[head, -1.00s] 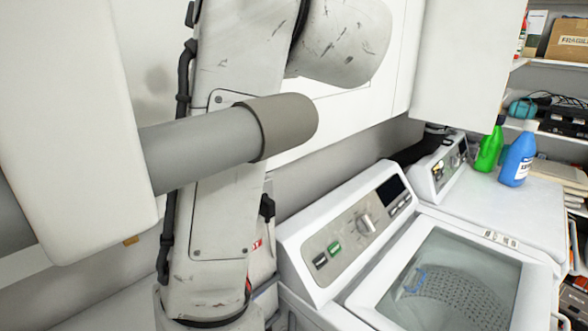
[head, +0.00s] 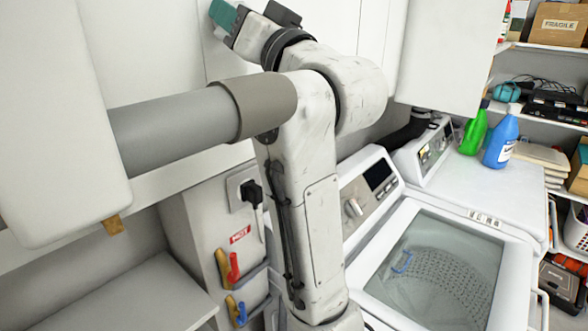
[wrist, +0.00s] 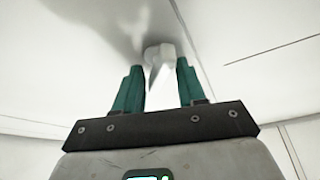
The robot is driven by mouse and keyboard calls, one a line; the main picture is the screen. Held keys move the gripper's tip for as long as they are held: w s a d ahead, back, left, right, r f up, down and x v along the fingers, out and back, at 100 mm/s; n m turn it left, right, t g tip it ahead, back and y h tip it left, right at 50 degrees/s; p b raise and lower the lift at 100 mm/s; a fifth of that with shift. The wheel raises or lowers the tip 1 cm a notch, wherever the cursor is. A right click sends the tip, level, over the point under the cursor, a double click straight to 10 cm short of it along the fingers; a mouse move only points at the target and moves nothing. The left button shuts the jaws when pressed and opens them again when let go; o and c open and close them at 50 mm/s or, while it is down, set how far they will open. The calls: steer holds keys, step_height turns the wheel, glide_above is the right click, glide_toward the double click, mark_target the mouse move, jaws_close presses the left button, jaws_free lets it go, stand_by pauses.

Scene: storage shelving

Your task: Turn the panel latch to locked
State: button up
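A small pale knob-like piece, which looks like the panel latch (wrist: 165,54), stands out from the white panel (wrist: 235,35) in the wrist view. It lies just beyond the fingertips, roughly between them. Whether the fingers touch it, and which way it is turned, I cannot tell. My gripper (wrist: 159,68) has two teal fingers spread apart, with no object seen held between them. In the head view my gripper (head: 226,16) is at the top, against the white cabinet front; the latch cannot be made out there.
A white washer (head: 455,215) with a glass lid stands at the right. A green bottle (head: 474,132) and a blue bottle (head: 502,140) stand on the machine behind it. Red and blue-yellow handles (head: 228,268) are on a box at the lower middle. Shelves fill the far right.

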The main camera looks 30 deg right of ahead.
steer(key=s+d+f+n+y+b, duration=0.3)
steer(key=s+f+n+b, duration=0.15)
steer(key=s, duration=0.45)
step_height(320, 180, down, 26)
steer(key=w+d+m+g+h+b, duration=0.1)
steer(key=w+d+m+g+h, duration=0.1)
steer(key=g+h, duration=0.2)
steer(key=shift+w+g, duration=0.15)
steer(key=shift+g, duration=0.95)
steer(key=shift+d, duration=0.1)
